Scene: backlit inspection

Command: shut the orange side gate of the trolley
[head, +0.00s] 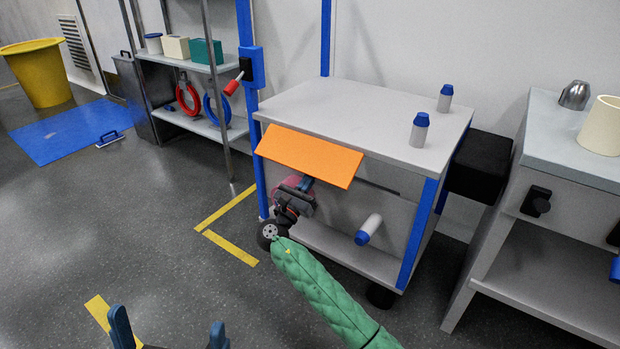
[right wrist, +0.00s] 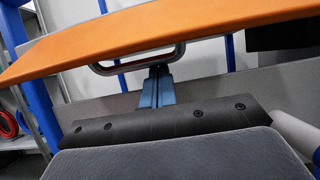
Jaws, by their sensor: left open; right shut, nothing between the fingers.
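The grey trolley (head: 335,108) with blue corner posts stands in the middle of the head view. Its orange side gate (head: 310,155) sticks out from the near side, just below the top, with the side opening showing beneath it. In the right wrist view the gate (right wrist: 150,38) spans the upper part, with a grey loop handle (right wrist: 135,64) at its underside. My right gripper (head: 305,184) is shut and empty beneath the gate; its fingertips (right wrist: 157,72) are close to the handle. I cannot tell whether they touch. My left gripper (head: 168,334) is open at the bottom left, away from the trolley.
Two blue-capped bottles (head: 420,130) stand on the trolley. A grey bench (head: 560,135) stands at right, a shelf rack (head: 195,65) at back left. Floor left of the trolley is clear, with yellow tape (head: 228,248).

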